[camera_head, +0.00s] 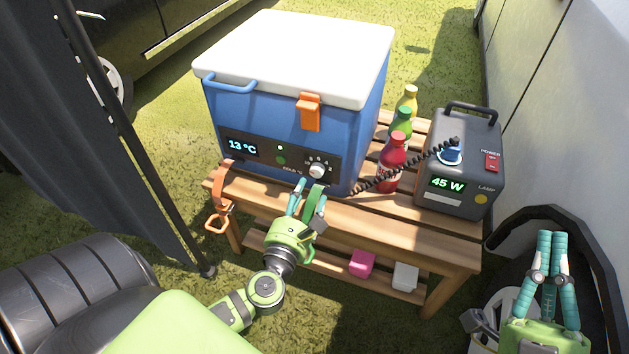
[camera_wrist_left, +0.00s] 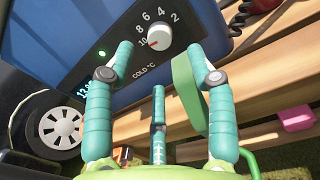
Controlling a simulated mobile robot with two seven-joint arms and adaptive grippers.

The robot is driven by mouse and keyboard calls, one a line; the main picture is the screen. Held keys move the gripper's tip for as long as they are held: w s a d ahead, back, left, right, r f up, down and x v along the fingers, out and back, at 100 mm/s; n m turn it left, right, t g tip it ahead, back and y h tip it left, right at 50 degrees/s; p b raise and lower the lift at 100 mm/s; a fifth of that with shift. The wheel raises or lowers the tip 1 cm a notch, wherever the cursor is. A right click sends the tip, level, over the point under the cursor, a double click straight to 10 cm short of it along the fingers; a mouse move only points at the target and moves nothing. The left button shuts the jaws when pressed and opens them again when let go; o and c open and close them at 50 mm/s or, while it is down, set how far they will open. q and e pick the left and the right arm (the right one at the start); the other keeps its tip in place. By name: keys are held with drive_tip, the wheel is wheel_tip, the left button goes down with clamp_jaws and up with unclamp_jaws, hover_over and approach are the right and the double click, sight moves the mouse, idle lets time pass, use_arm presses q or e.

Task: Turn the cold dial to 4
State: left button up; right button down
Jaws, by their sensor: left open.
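The cold dial (camera_head: 318,171) is a white knob on the dark front panel of the blue cooler (camera_head: 240,115). In the left wrist view the dial (camera_wrist_left: 160,36) has the numbers 10, 8, 6, 4 and 2 around it, and its red mark points towards 10. The cooler's display (camera_head: 242,147) reads 13 °C. My left gripper (camera_head: 309,188) is open just below and in front of the dial; in the wrist view its fingertips (camera_wrist_left: 161,50) lie on either side of the dial, apart from it. My right gripper (camera_head: 552,236) is at the lower right, fingers together and empty.
A green band (camera_wrist_left: 188,92) hangs beside my left fingers. An orange strap (camera_head: 219,200) hangs at the table's left. Bottles (camera_head: 392,160) and a grey power box (camera_head: 458,170) with a coiled cable stand right of the cooler on the wooden table (camera_head: 400,225).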

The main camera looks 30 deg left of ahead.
sight(316, 173)
use_arm(q)
drive_tip(key=x, duration=0.6)
drive_tip(key=shift+w+a, duration=0.15)
drive_tip(key=shift+w, duration=0.25)
use_arm(e)
drive_tip(key=s+r+y, duration=0.1)
drive_tip(key=s+r+t+y, duration=0.1)
drive_tip(key=shift+s+a+r+n+t, duration=0.15)
drive_tip(key=shift+s+r+n+t, duration=0.15)
drive_tip(key=shift+r+n, duration=0.1)
use_arm(q)
clamp_jaws()
